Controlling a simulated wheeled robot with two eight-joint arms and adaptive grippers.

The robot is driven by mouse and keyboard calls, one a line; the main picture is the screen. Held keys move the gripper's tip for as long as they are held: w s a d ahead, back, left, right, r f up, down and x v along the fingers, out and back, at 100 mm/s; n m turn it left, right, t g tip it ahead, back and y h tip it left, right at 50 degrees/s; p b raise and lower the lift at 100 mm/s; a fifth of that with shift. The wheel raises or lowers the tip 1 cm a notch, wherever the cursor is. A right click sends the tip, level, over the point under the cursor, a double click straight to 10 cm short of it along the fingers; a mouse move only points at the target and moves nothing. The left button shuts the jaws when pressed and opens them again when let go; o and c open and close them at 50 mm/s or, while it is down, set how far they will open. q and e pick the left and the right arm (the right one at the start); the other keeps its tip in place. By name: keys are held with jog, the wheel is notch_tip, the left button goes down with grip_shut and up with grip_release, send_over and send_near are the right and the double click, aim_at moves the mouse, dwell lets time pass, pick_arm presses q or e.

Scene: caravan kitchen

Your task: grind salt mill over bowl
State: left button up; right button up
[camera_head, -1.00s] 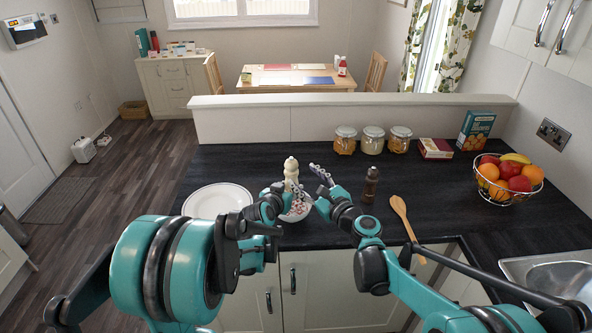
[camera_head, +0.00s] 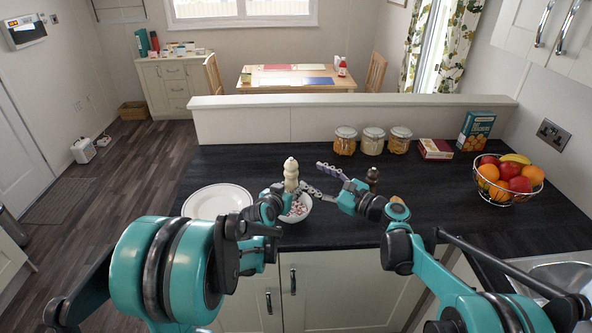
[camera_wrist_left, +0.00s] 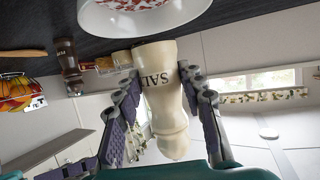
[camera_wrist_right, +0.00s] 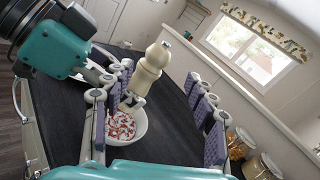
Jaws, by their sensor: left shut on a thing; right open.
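The cream salt mill (camera_head: 291,172) is upright, with its base at the bowl. In the left wrist view the mill (camera_wrist_left: 160,90), lettered SALT, sits between the fingers of my left gripper (camera_wrist_left: 163,98), which is shut on it. The white bowl (camera_head: 299,213) stands on the counter with red and white bits in it; it also shows in the right wrist view (camera_wrist_right: 128,128). My right gripper (camera_head: 322,179) is open and empty, just right of the mill. In the right wrist view the mill (camera_wrist_right: 148,72) shows between and beyond the right fingers (camera_wrist_right: 162,115).
A dark pepper mill (camera_head: 372,177) stands behind my right wrist. A white plate (camera_head: 218,200) lies left of the bowl. A wooden spoon (camera_head: 397,200) is mostly hidden by my right arm. Jars (camera_head: 373,140), boxes (camera_head: 436,148) and a fruit basket (camera_head: 509,180) stand farther back and right.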

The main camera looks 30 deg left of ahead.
aim_at(297, 167)
jog(key=a+n+g, duration=0.1)
jog(key=a, duration=0.2)
jog(key=w+a+n+g, duration=0.1)
jog(key=a+g, duration=0.1)
jog(key=a, duration=0.1)
jog(key=w+a+n+g, duration=0.1)
jog(key=a, duration=0.2)
jog(key=shift+a+y, duration=0.3)
jog(key=shift+a, duration=0.05)
jog(key=shift+c, duration=0.3)
jog(key=c, duration=1.1)
